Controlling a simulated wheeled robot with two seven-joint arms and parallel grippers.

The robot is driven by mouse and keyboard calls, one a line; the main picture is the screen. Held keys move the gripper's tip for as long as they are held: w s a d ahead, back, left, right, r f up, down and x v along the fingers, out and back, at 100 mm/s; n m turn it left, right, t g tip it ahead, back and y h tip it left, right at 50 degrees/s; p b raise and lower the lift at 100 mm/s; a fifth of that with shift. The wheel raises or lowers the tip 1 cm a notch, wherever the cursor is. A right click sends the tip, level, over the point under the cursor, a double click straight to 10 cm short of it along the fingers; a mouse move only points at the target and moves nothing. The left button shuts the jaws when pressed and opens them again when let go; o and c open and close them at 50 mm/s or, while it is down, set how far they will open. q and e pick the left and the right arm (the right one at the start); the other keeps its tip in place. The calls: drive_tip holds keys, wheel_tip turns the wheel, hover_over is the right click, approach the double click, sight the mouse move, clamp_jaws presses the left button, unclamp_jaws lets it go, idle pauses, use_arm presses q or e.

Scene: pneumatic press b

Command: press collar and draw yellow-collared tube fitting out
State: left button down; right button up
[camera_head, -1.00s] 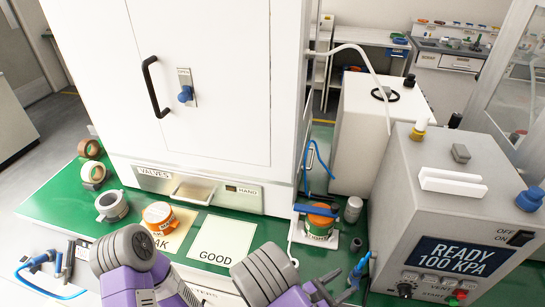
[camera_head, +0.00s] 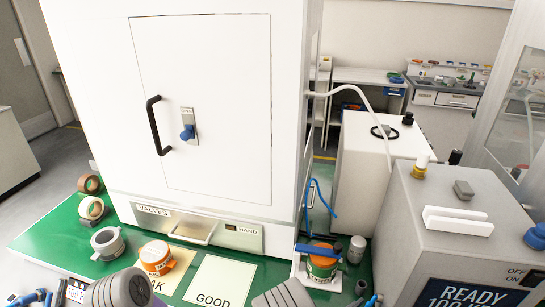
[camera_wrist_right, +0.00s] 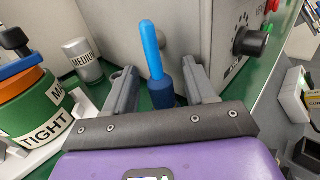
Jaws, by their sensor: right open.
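The yellow-collared fitting (camera_head: 418,171) stands upright on the back left of the grey press box's top (camera_head: 455,191), with a white end above its yellow collar. My right gripper (camera_wrist_right: 158,82) is open and well below the fitting. In the right wrist view, an upright blue stick (camera_wrist_right: 151,48) in a darker blue base (camera_wrist_right: 162,93) shows between its fingers; I cannot tell whether they touch it. The fitting is not in the right wrist view.
A black-topped fitting (camera_head: 455,157) and a white slotted block (camera_head: 458,221) are also on the box. A white hose (camera_head: 365,95) arches behind. A green-and-orange TIGHT gauge (camera_head: 322,262) and a grey MEDIUM cylinder (camera_head: 357,249) stand left of the box.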

clamp_jaws()
drive_tip(key=shift+r+p, duration=2)
drive_tip(key=shift+r, duration=0.1)
drive_tip(key=shift+r+p, duration=1.9)
drive_tip(key=shift+r, duration=0.15)
